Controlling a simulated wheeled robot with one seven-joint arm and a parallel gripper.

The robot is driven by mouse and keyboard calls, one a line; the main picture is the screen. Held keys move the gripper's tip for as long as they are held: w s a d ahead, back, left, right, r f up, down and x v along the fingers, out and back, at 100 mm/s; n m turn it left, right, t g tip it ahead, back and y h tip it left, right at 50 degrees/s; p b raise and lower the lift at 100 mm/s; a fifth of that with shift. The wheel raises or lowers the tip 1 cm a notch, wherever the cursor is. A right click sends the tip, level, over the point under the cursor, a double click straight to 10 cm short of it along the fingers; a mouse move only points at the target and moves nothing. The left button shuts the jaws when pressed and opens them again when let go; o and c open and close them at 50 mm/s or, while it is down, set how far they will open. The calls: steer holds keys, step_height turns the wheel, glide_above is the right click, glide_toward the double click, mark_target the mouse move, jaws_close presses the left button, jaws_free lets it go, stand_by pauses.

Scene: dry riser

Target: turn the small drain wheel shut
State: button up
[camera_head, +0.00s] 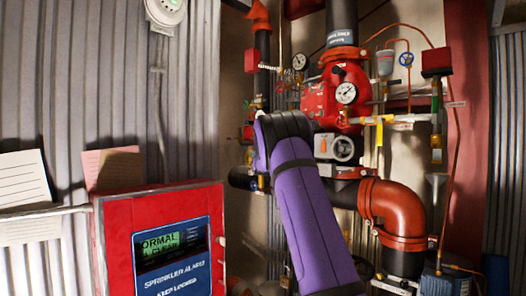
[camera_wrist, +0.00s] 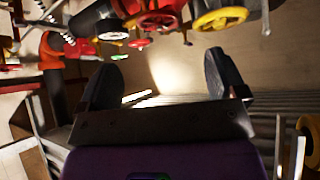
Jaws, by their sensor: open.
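In the wrist view, my gripper (camera_wrist: 166,55) is open, its two dark fingers apart with nothing between them. Several handwheels show beyond the fingertips: a larger red wheel (camera_wrist: 158,20), a yellow wheel (camera_wrist: 221,18) and a small red wheel (camera_wrist: 140,43). The small red wheel lies beyond the gap between the fingers, apart from them. I cannot tell for sure which wheel is the drain wheel. In the head view, my purple arm reaches toward the riser and hides my gripper and part of the pipework. A small blue wheel (camera_head: 406,59) is at the upper right there.
The red riser valve (camera_head: 318,100) carries a pressure gauge (camera_head: 346,93). A thick orange-red elbow pipe (camera_head: 396,208) is at lower right. A red sprinkler alarm box (camera_head: 115,245) stands at lower left. Thin copper tubing runs along the right side.

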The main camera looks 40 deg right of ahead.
steer(key=shift+w+d+r+n+g+y, duration=0.2)
steer(key=shift+w+d+r+n+y, duration=0.25)
steer(key=shift+w+d, duration=0.75)
steer(key=shift+w+d+r+n+g+y, duration=0.2)
steer(key=shift+w+d+r+n, duration=0.3)
steer(key=shift+w+d, duration=0.65)
steer(key=shift+w+d+r+n+g+y, duration=0.2)
steer(key=shift+w+d+r+n+y, duration=0.25)
steer(key=shift+w+d, duration=0.75)
steer(key=shift+w+a, duration=0.1)
steer(key=shift+w, duration=0.1)
steer(key=c, duration=0.9)
